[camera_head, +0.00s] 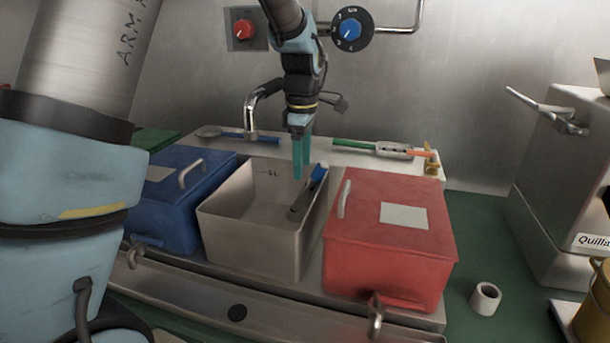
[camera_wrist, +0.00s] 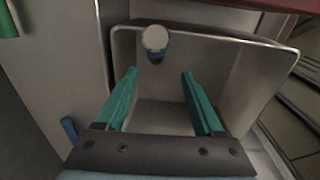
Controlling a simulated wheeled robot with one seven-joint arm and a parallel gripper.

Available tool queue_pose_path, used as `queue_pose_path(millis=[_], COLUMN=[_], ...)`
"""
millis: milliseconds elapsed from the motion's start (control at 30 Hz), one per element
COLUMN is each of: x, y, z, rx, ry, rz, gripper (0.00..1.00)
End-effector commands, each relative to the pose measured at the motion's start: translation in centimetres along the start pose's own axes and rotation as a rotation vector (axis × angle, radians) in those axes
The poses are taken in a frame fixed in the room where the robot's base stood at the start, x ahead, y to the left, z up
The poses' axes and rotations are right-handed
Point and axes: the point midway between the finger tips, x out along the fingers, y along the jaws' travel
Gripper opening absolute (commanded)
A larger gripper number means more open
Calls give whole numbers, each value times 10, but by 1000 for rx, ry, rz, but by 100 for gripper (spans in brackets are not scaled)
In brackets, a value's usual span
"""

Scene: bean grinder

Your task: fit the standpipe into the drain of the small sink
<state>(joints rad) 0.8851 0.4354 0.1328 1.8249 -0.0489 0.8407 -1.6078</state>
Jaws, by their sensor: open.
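The small sink (camera_head: 247,230) is an open steel basin between a blue and a red lidded box. A grey pipe with a blue end (camera_head: 308,193), which looks like the standpipe, leans against the sink's right inner wall, blue end up. In the wrist view its pale, round top with blue below (camera_wrist: 155,42) shows near the rim, beyond my fingers. My gripper (camera_head: 302,172) points down over the sink, just left of the pipe's upper end. Its teal fingers (camera_wrist: 160,85) are apart with nothing between them. I cannot make out the drain; the sink's front wall hides much of the floor.
The red box (camera_head: 350,255) stands close on the right, the blue box (camera_head: 165,220) on the left. A tap (camera_head: 252,110) rises behind the sink. Handled utensils lie on the back ledge. A white ring (camera_head: 486,298) sits on the green counter at right, near a steel machine (camera_head: 565,180).

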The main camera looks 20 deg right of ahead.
Motion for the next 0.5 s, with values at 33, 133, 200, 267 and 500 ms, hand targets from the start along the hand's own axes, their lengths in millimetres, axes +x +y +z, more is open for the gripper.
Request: queue_pose_path(millis=[33,133,200,267,500], x=[0,10,17,24,48], y=[-2,-2,-1,-1,6], z=[-1,-2,-1,-1,3], rx=[-8,-13,-13,-13,-12], ry=[-10,-17,-17,-16,-16], rz=[1,5,5,5,3], gripper=[69,69,69,69,69])
